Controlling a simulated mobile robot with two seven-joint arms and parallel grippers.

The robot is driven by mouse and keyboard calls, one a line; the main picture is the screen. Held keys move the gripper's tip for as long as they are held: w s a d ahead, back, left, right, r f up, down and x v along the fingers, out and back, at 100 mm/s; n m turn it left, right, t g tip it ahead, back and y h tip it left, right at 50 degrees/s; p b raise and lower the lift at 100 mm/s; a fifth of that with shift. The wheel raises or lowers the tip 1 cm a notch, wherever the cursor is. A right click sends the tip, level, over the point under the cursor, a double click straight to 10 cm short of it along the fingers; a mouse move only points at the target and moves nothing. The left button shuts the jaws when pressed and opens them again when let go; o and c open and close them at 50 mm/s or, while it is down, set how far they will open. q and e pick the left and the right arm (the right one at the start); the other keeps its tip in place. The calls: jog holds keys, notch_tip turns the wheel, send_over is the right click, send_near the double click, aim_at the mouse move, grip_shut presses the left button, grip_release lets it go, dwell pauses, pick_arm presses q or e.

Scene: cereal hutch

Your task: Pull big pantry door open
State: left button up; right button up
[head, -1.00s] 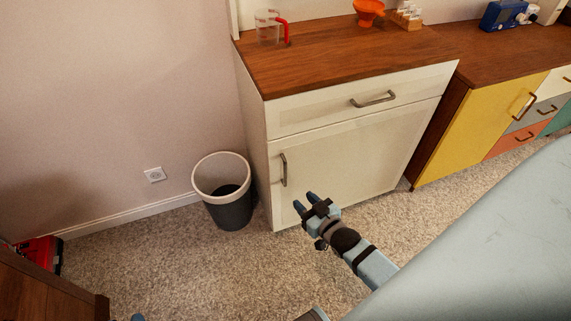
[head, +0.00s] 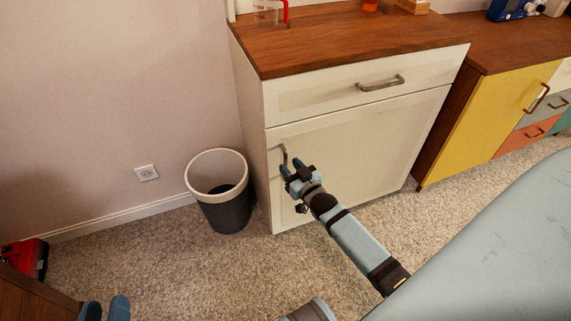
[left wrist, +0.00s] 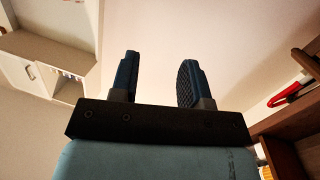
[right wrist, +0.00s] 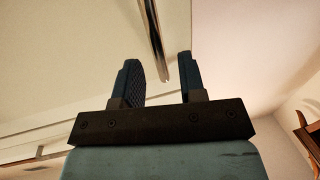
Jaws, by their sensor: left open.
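The big pantry door (head: 350,150) is the white lower door of the cabinet and looks closed. Its vertical metal handle (head: 283,158) is near the door's left edge. My right gripper (head: 290,171) is at the lower part of the handle, hiding some of it. In the right wrist view the handle (right wrist: 154,40) reaches down toward the gap between the two open fingertips; I cannot tell if they touch it. My left gripper (head: 105,308) is at the bottom left, away from the cabinet. It is open and empty in the left wrist view (left wrist: 158,75).
A white drawer (head: 350,92) with its own handle is above the door. A grey bin (head: 222,205) stands on the carpet left of the cabinet. A yellow cabinet door (head: 485,120) is to the right. Carpet in front of the door is clear.

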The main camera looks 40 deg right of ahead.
aim_at(286, 162)
jog(key=w, duration=0.3)
jog(key=shift+d, duration=0.1)
pick_arm(q)
jog(key=shift+d+r+t+h, duration=0.15)
jog(key=shift+d+r+t, duration=0.05)
jog(key=shift+r, duration=0.2)
jog(key=shift+d+r+t+h, duration=0.15)
jog(key=shift+r+t, duration=0.05)
jog(key=shift+r, duration=0.15)
pick_arm(e)
jog(key=shift+w, duration=0.1)
pick_arm(q)
jog(key=shift+r, duration=0.1)
pick_arm(e)
grip_shut()
